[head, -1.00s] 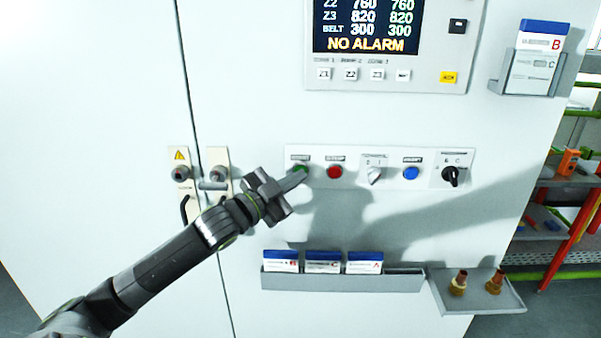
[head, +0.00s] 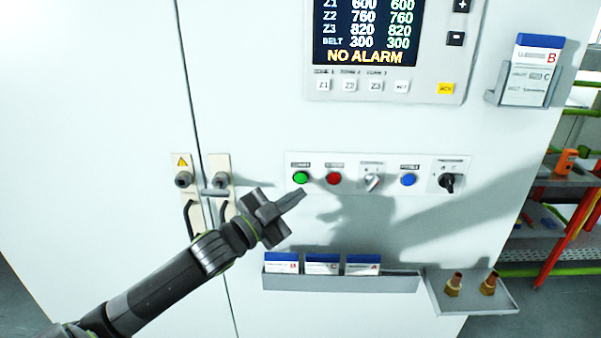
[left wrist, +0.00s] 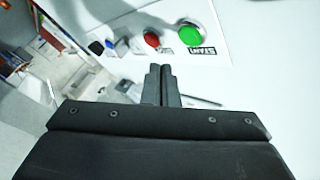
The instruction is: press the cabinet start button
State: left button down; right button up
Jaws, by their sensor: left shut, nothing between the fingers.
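The green start button (head: 301,177) is at the left end of the control strip on the white cabinet, and it looks bright green. It also shows in the left wrist view (left wrist: 188,35), beside a label reading START. My left gripper (head: 302,194) is shut and empty. Its fingertips are just below the green button in the head view, apart from it. In the left wrist view the closed fingers (left wrist: 160,70) point toward the panel, below the red and green buttons. My right gripper is in neither view.
A red button (head: 334,178), a grey selector (head: 373,182), a blue button (head: 408,180) and a black knob (head: 447,183) share the strip. A card tray (head: 340,282) and a small shelf (head: 478,306) with brass fittings project below. Door latches (head: 219,180) are to the left.

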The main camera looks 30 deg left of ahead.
pick_arm(q)
jog(key=shift+s+d+p, duration=0.35)
jog(key=shift+s+d, duration=0.25)
jog(key=shift+s, duration=0.35)
